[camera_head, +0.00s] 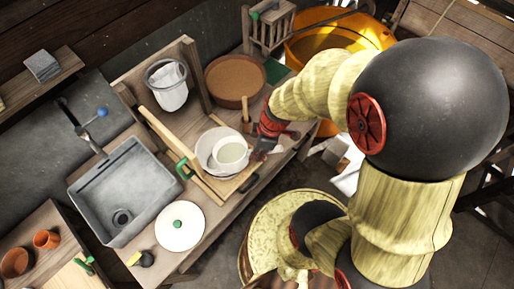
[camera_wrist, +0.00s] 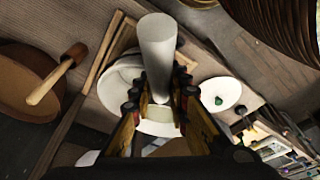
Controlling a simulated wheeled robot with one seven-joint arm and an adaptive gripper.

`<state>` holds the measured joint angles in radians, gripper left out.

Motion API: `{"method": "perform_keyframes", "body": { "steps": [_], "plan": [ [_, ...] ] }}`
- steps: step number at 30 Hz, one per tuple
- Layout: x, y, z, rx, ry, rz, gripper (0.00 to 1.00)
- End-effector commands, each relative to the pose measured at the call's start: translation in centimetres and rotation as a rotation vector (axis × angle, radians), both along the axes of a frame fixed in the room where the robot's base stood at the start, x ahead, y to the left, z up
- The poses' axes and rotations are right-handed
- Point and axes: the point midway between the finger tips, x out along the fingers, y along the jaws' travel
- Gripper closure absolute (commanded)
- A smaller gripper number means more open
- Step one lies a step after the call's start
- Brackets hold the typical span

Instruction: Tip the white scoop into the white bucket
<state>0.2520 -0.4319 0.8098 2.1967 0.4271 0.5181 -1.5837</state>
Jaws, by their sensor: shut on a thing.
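The white scoop (camera_head: 232,152) shows in the head view as a small round white cup with a pale greenish inside. It overlaps the white bucket (camera_head: 204,148), a wider white round vessel on the wooden bench. I cannot tell the height between them. My gripper (camera_head: 262,148) is at the right side of the scoop. In the wrist view my gripper (camera_wrist: 160,98) is shut on a thick white cylinder, apparently the handle of the scoop (camera_wrist: 158,45). Part of the scoop's cup shows below the fingers. The white bucket (camera_wrist: 112,92) is partly hidden behind the fingers and handle.
A metal pot with white cloth (camera_head: 168,86) and a brown round tub (camera_head: 234,78) stand behind. A wooden rail (camera_head: 165,130) runs left of the bucket. A grey sink (camera_head: 122,190) and a white lid with a green knob (camera_head: 180,227) lie to the left and front.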

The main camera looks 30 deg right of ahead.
Motion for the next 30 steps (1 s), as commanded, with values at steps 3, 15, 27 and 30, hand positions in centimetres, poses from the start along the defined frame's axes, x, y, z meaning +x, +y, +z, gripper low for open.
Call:
{"method": "perform_keyframes", "body": {
  "steps": [3,15,27,30],
  "plan": [
    [0.1,0.0,0.7,-0.002,0.026,0.001,1.0],
    [0.2,0.1,1.7,-0.016,0.108,0.002,1.0],
    [1.0,0.2,2.6,-0.033,0.227,0.003,1.0],
    [1.3,0.2,3.0,-0.037,0.27,0.004,1.0]
  ]
}}
